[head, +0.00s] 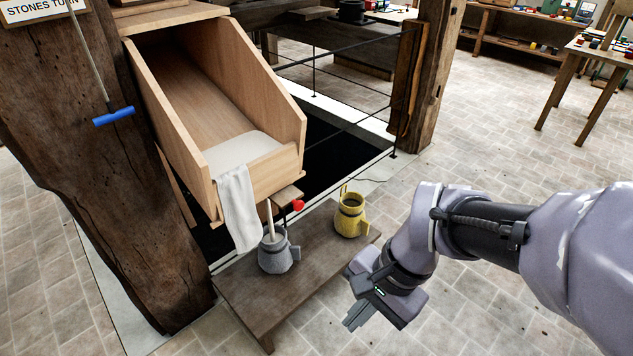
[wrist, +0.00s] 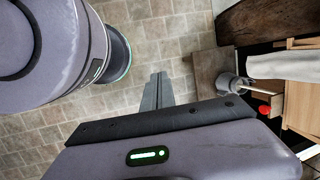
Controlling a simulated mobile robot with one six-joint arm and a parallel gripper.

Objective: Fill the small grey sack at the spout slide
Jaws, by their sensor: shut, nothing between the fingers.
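The small grey sack (head: 274,256) stands upright on a low wooden bench (head: 245,298), under the front of the wooden trough. It also shows in the wrist view (wrist: 226,82). A pale, narrow upright strip (head: 270,218) runs from below the trough into its mouth; I cannot tell whether it is a stream of meal or a rod. A red knob (head: 297,205) sits at the spout slide (head: 285,196), above and right of the sack. My gripper (head: 357,316) is shut and empty, right of the bench and apart from the sack and the knob.
A yellow container (head: 350,216) stands on the bench's right end. A white cloth (head: 238,205) hangs over the trough (head: 281,170). A blue handle (head: 113,116) hangs by the thick left post (head: 90,170). A railed dark pit lies behind; open tiled floor lies right.

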